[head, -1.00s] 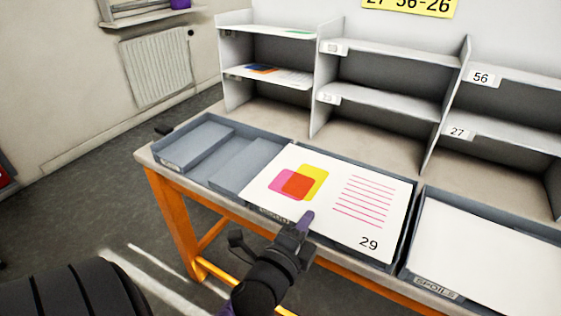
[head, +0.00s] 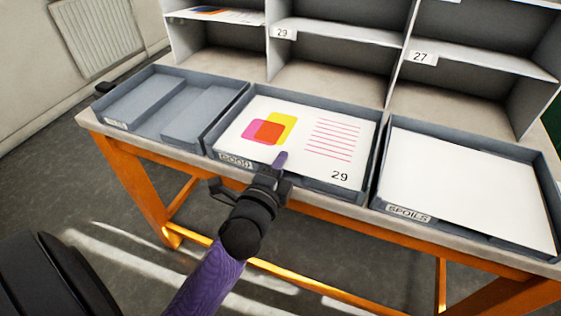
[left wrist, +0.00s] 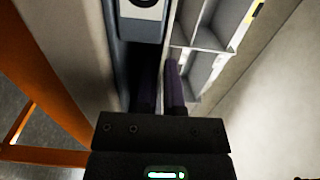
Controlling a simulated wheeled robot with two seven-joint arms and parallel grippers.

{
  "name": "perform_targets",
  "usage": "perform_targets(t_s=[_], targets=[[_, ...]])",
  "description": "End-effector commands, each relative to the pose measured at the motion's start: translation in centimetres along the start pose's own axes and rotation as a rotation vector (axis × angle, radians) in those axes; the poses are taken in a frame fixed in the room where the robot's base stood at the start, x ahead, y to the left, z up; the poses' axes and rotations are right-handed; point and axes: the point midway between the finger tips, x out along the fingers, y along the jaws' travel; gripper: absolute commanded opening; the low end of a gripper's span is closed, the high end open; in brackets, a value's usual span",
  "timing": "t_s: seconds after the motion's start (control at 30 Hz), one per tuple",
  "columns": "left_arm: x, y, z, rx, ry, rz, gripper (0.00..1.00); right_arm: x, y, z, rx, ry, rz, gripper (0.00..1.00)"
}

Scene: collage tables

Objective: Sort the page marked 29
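The page marked 29 (head: 325,163) is white, with overlapping pink, yellow and red shapes and pink lines. In the head view it lies face up within the rim of the middle tray, labelled GOOD (head: 235,160). My left gripper (head: 280,161) is at the page's front edge, with a purple finger over it. Whether it touches or grips the page is unclear. My right gripper is out of view.
A SPOILS tray (head: 408,213) with a white sheet stands at right, a tray with grey steps (head: 150,100) at left. Behind is a grey rack with labels 29 (head: 284,33) and 27 (head: 422,57). A printed sheet (head: 225,15) lies on a left shelf.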

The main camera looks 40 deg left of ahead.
Motion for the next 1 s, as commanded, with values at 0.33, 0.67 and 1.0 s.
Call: perform_targets(t_s=[0.33,0.67,1.0], targets=[[0.0,0.0,0.0,0.0,0.0,0.001,0.44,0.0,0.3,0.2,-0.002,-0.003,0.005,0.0],[-4.5,0.0,0.0,-0.002,-0.002,0.004,0.44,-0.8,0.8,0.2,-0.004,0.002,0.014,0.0],[-9.8,0.1,0.0,0.0,-0.001,0.001,0.44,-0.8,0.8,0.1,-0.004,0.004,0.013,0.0]])
